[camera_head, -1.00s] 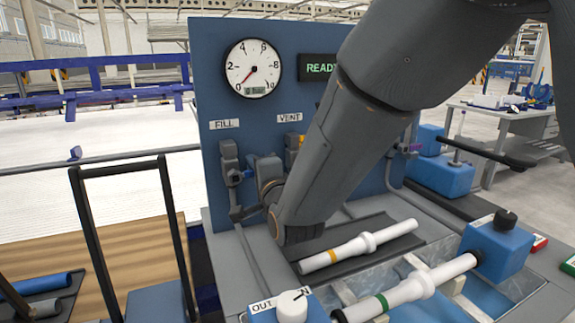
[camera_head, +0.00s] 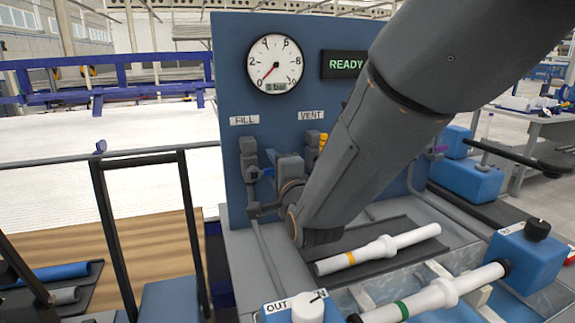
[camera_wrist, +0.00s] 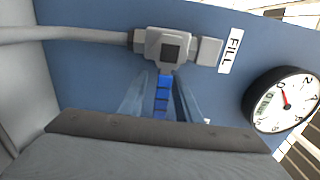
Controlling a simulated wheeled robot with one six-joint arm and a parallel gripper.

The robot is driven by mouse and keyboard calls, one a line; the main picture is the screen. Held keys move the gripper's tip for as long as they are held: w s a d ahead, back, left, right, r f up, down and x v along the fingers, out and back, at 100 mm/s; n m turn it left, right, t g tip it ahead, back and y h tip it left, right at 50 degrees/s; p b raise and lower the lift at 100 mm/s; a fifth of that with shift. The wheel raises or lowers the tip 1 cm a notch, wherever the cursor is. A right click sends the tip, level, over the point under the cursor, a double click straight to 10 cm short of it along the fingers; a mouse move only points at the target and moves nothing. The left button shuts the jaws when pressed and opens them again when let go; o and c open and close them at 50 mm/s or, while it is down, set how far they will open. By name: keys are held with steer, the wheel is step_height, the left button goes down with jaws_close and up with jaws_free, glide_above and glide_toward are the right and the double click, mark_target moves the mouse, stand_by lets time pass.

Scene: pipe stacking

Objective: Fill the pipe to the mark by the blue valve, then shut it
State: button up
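The fill valve (camera_head: 249,165) is on the blue panel below the FILL label, and its small blue handle (camera_head: 268,171) shows beside my gripper. In the wrist view, the blue handle (camera_wrist: 162,95) hangs below the grey valve body (camera_wrist: 170,47). My gripper (camera_wrist: 160,98) has one finger on each side of the handle, with gaps visible; it looks open. A white pipe with a green band (camera_head: 435,296) lies over the water trough between a blue block and the OUT block. The gauge (camera_head: 275,63) reads 0 bar. The display (camera_head: 345,64) says READY.
A yellow vent valve (camera_head: 322,141) sits right of my gripper, partly behind my arm. A second white pipe with an orange band (camera_head: 380,250) lies on a dark mat. The OUT knob (camera_head: 307,308) is at the front. A black frame (camera_head: 150,160) stands left of the panel.

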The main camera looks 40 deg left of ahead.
steer(key=shift+d, duration=0.1)
steer(key=v, duration=0.7)
steer(key=shift+s+d+b, duration=0.15)
steer(key=shift+d+b, duration=0.1)
steer(key=shift+b, duration=0.2)
